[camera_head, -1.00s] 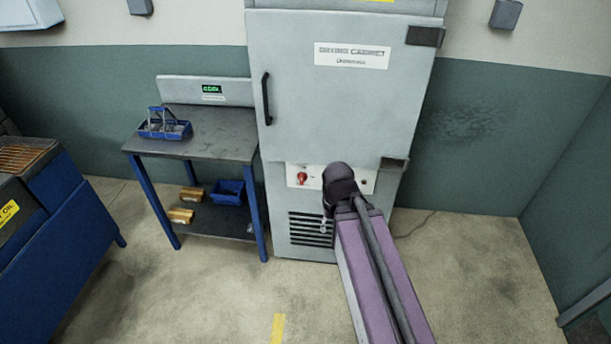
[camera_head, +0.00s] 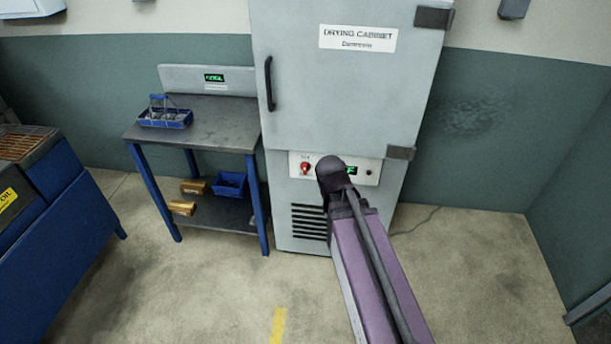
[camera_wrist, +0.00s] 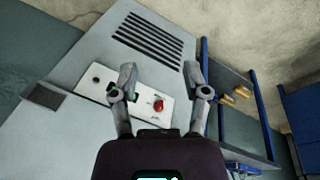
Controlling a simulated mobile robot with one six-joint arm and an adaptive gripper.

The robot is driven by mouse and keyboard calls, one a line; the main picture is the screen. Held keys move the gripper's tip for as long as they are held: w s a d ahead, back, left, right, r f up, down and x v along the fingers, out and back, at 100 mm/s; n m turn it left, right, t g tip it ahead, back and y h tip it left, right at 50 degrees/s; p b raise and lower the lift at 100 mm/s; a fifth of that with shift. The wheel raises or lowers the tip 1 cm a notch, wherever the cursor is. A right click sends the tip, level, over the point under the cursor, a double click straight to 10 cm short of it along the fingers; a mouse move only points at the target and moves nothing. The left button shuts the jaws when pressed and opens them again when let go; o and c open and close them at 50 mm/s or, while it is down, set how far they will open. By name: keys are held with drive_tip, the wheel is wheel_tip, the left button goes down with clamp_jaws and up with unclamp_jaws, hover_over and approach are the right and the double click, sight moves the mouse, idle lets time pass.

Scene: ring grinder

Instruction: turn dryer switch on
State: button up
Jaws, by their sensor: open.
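The drying cabinet (camera_head: 335,90) is a tall grey unit with its door shut. Its red rotary switch (camera_head: 305,168) sits on a white control panel below the door, left of a small green display (camera_head: 351,170) that my arm partly covers. In the wrist view the red switch (camera_wrist: 158,105) lies between the two fingers of my gripper (camera_wrist: 158,80), nearer the right finger. The fingers are spread apart and hold nothing. I cannot tell how far they are from the panel. In the head view my arm hides the fingers.
A blue-legged table (camera_head: 215,122) with a blue caddy (camera_head: 165,117) stands left of the cabinet. A blue machine (camera_head: 65,240) is at far left. The floor in front is clear.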

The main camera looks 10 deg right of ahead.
drive_tip(key=w+d+f+n+t+h+b, duration=0.35)
drive_tip(key=w+f+n+b, duration=0.25)
drive_tip(key=w+f+b, duration=0.3)
drive_tip(key=n+t+b, duration=1.2)
drive_tip(key=n+b, duration=1.2)
drive_tip(key=b, duration=0.3)
approach(305, 169)
drive_tip(key=v, duration=0.4)
drive_tip(key=shift+w, duration=0.25)
drive_tip(key=shift+w+d, duration=0.1)
drive_tip(key=x, duration=1.3)
drive_tip(key=shift+w, duration=0.25)
clamp_jaws()
